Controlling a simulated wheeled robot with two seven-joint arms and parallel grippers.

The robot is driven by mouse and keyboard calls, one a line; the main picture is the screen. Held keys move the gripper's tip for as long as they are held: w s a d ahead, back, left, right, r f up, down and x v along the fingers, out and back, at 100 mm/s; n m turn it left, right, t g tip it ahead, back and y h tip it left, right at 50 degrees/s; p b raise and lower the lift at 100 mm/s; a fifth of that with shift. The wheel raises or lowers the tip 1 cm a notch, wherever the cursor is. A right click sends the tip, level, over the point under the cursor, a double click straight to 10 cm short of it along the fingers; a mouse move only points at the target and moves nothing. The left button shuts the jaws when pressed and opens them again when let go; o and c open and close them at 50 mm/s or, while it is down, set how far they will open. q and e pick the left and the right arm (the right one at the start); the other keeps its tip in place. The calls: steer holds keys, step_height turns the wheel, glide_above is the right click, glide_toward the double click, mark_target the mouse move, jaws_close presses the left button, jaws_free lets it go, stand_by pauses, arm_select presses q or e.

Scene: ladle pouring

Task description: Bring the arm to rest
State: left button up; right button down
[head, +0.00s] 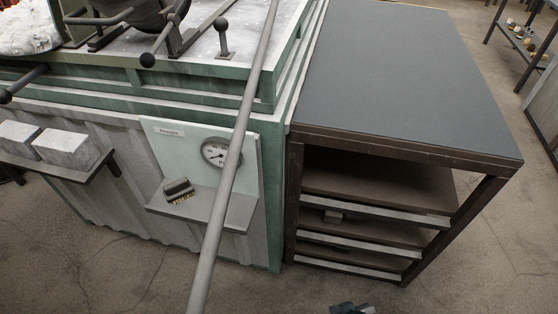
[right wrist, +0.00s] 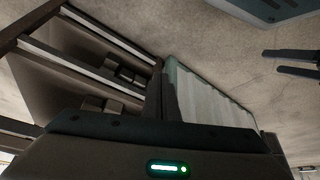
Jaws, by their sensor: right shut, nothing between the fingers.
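My right gripper (head: 350,308) shows at the bottom edge of the head view, right of centre, low in front of the dark shelf unit. Only its dark tip part is in the picture. It is shut and empty. In the right wrist view a dark housing with a green light fills the bottom. Two dark prongs stick in from that view's right edge; I cannot tell what they belong to. My left gripper does not show in the head view. A long grey rod (head: 230,165) slants across the head view, in front of the green-framed station (head: 130,80).
The dark-topped bench (head: 400,65) has open shelves below, also seen in the right wrist view (right wrist: 95,65). A wall shelf (head: 205,207) holds a brush (head: 178,189) beneath a round gauge (head: 220,152). Grey blocks (head: 65,150) sit at left. Bare floor (head: 490,255) lies at right.

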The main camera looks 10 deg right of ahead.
steer(key=s+a+f+t+y, duration=0.1)
steer(key=s+a+f+t, duration=0.1)
steer(key=f, duration=1.6)
steer(key=shift+s+a, duration=0.4)
steer(key=shift+a, duration=0.3)
